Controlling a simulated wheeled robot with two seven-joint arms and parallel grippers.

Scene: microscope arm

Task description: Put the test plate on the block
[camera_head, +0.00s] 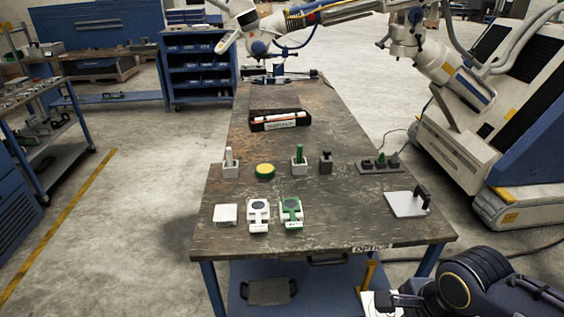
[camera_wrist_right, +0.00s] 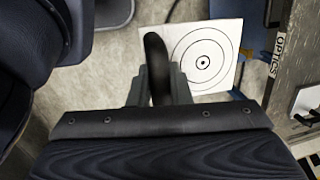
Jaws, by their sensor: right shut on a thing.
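The test plate (camera_wrist_right: 212,52) is a white plate with black concentric rings and a dark upright handle (camera_wrist_right: 156,65). My right gripper (camera_wrist_right: 160,88) is shut on this handle in the wrist view. In the head view the right gripper (camera_head: 399,299) is at the bottom right, off the table's front edge, with part of the white plate (camera_head: 370,302) showing beside it. A low, pale square block (camera_head: 225,214) sits at the table's front left. A flat pale slab (camera_head: 405,204) with a black handle lies at the front right. My left gripper is not in view.
On the wooden table (camera_head: 320,231), two small devices (camera_head: 259,213) (camera_head: 291,211) stand right of the square block. Behind are small holders (camera_head: 231,166) (camera_head: 299,163), a yellow-topped disc (camera_head: 265,171) and a dark rack (camera_head: 380,164). The front middle-right of the tabletop is clear.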

